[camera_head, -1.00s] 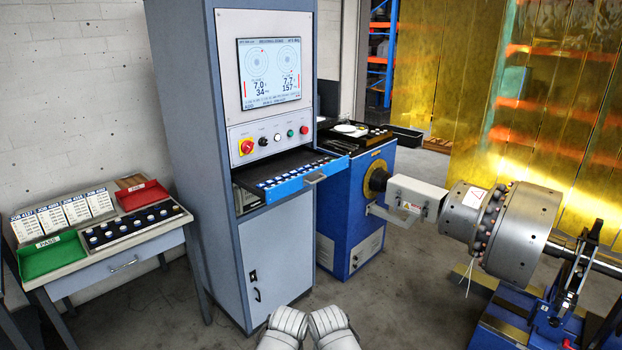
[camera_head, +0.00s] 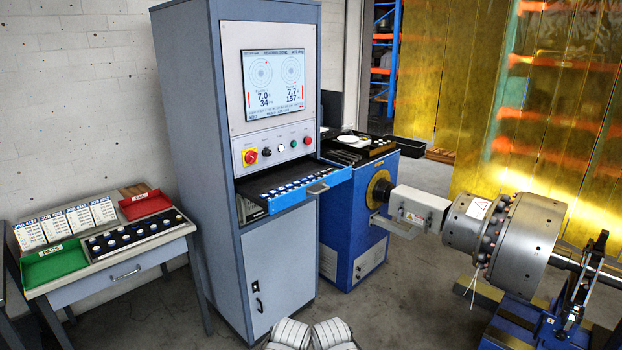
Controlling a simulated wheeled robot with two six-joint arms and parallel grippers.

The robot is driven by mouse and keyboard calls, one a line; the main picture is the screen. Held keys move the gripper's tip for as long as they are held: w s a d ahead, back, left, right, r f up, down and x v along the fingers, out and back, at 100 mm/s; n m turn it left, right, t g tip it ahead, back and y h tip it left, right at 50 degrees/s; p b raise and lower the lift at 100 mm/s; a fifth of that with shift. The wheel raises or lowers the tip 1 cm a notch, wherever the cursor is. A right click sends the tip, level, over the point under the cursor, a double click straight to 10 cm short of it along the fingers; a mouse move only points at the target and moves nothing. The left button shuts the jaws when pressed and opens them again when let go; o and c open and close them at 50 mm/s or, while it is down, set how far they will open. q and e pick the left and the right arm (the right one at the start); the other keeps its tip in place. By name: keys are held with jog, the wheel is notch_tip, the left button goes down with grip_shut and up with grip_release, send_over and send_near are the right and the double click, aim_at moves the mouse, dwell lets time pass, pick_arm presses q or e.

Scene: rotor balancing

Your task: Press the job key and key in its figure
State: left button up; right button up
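The grey cabinet (camera_head: 192,130) stands in the middle, its screen (camera_head: 274,84) lit with two round dials and figures reading about 7.0, 34 and 7.7, 157. Below the screen is a panel with several buttons and a red and yellow switch (camera_head: 250,157). A blue key drawer (camera_head: 296,194) is pulled out under it, with rows of white and dark keys; their labels are too small to read. Job cards (camera_head: 78,221) stand on the side table at left. At the bottom edge, two rounded white parts of my arms show; the fingertips of both grippers are not in view.
The side table (camera_head: 104,275) holds a green PASS tray (camera_head: 54,263), a red tray (camera_head: 145,203) and a black rack (camera_head: 136,234) of round pieces. A blue machine (camera_head: 348,250) and large steel rotor (camera_head: 522,238) stand at right. Floor (camera_head: 400,310) between is clear.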

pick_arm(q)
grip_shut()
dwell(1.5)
